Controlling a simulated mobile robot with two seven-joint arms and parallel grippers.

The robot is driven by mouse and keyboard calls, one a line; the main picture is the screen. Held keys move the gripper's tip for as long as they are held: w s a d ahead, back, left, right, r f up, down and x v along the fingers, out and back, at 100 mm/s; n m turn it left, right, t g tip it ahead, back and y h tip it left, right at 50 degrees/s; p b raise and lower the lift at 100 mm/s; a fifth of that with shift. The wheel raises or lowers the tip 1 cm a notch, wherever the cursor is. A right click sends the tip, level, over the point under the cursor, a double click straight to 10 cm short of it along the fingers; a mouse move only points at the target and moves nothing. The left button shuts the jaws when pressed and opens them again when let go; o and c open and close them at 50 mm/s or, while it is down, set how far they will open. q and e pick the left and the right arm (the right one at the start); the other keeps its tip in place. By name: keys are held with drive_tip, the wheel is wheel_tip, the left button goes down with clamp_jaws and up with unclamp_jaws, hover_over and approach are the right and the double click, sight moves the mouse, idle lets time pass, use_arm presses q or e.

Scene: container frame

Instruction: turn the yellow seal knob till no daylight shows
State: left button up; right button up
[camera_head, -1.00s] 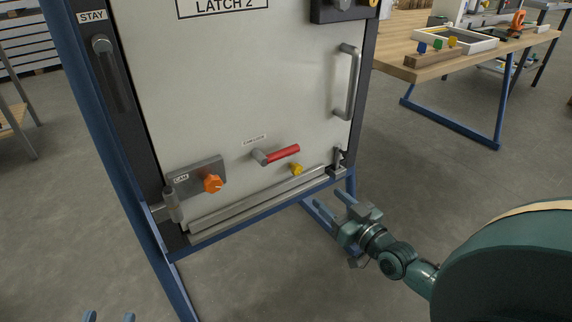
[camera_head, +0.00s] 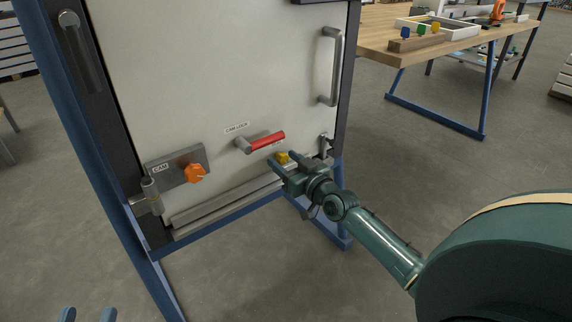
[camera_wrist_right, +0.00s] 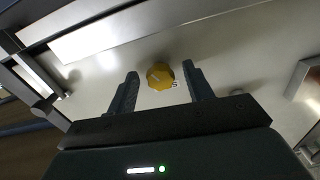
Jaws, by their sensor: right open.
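The yellow seal knob (camera_head: 282,157) sits low on the pale door panel (camera_head: 215,85), just above the grey bottom strip (camera_head: 225,203). My right gripper (camera_head: 284,161) is open in front of it. In the right wrist view, the faceted yellow knob (camera_wrist_right: 158,77) shows between the two spread fingertips, apart from both. Whether the fingers reach around it in depth I cannot tell. My left gripper (camera_head: 88,314) shows only as two separated fingertips at the bottom left edge, far from the door. I cannot make out any daylight gap along the strip.
A red-handled cam lock (camera_head: 262,142) is just above the knob. An orange cam knob (camera_head: 194,173) is to the left. Open floor lies in front.

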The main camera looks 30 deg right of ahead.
drive_tip(key=shift+c, duration=0.6)
drive_tip(key=c, duration=0.8)
drive_tip(key=shift+r+m+p, duration=0.1)
drive_tip(key=shift+m+p, duration=0.35)
drive_tip(key=shift+m, duration=0.05)
drive_tip(key=shift+c, duration=0.2)
drive_tip(key=shift+m+p, duration=0.35)
drive_tip(key=shift+m, duration=0.95)
use_arm(q)
drive_tip(key=shift+a, duration=0.15)
